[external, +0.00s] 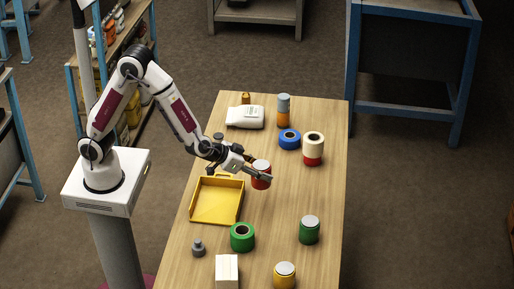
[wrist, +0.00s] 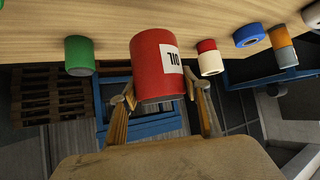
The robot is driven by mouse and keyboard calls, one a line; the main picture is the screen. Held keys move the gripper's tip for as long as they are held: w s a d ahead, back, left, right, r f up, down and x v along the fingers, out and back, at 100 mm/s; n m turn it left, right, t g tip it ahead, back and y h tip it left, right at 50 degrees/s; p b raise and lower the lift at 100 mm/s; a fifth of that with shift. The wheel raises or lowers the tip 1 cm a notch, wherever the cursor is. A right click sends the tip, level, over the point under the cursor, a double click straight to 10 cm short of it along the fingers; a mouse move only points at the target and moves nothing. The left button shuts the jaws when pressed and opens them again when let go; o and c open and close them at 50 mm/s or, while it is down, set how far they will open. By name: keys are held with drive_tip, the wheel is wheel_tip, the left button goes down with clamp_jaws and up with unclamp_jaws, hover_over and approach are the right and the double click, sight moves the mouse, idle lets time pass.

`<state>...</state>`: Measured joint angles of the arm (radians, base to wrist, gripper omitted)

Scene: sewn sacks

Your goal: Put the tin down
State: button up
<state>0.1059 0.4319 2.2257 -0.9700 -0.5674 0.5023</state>
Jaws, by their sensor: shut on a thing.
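The tin (external: 261,168) is red with a pale grey top in the external view, near the middle of the wooden table. In the wrist view the red tin (wrist: 150,70) fills the centre and shows a white label with dark print. My gripper (external: 264,179) reaches it from the left, with a finger on either side of it. In the wrist view the fingers of my gripper (wrist: 162,108) are shut on the tin. The tin looks roughly upright. I cannot tell whether its base touches the table.
A yellow tray (external: 216,202) lies left of the tin. A green roll (external: 242,245), green tin (external: 309,232) and yellow tin (external: 284,280) stand nearer the front. A blue roll (external: 289,140), cream roll on red (external: 313,143) and white sack (external: 245,117) are behind. Bare table lies right of the tin.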

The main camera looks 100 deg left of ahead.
drive_tip(key=shift+s+d+r+n, duration=0.1)
drive_tip(key=shift+s+d+n, duration=0.1)
drive_tip(key=shift+d, duration=0.45)
drive_tip(key=shift+s+d+r+n, duration=0.1)
drive_tip(key=shift+s+d, duration=0.1)
drive_tip(key=shift+d, duration=0.4)
drive_tip(key=d+y, duration=0.1)
drive_tip(key=n+g+y, duration=0.4)
drive_tip(key=n+g, duration=0.1)
drive_tip(key=n, duration=0.2)
hover_over(218, 202)
drive_tip(key=shift+a+f, duration=0.1)
drive_tip(key=shift+f, duration=0.3)
drive_tip(key=shift+f, duration=0.15)
drive_tip(key=shift+f, duration=2.75)
drive_tip(key=shift+f, duration=2.1)
